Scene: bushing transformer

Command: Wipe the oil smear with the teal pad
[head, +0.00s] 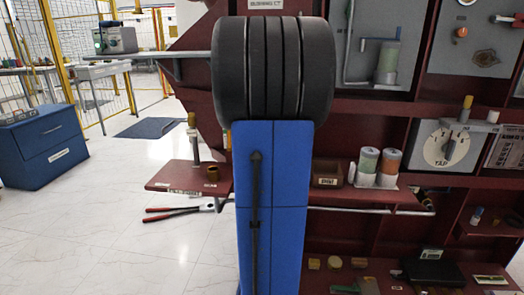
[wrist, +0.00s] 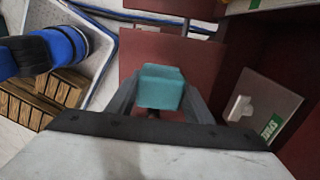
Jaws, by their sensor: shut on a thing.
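The teal pad (wrist: 162,88) is between the two grey fingers of my gripper (wrist: 158,100) in the wrist view. The fingers are shut on it from both sides. Behind the pad is a dark red surface (wrist: 150,52), and I cannot tell the gap between them. In the head view my gripper and the pad are hidden. A brownish round patch (head: 487,58) on a grey panel at the upper right of the head view may be the oil smear, but it is too small to be sure. No smear shows clearly in the wrist view.
A dark red cabinet with shelves (head: 345,140) fills the right of the head view. A red ledge (head: 180,181) juts left, with red-handled pliers (head: 180,211) near it. A blue cabinet (head: 45,150) stands far left. White floor at left is mostly clear.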

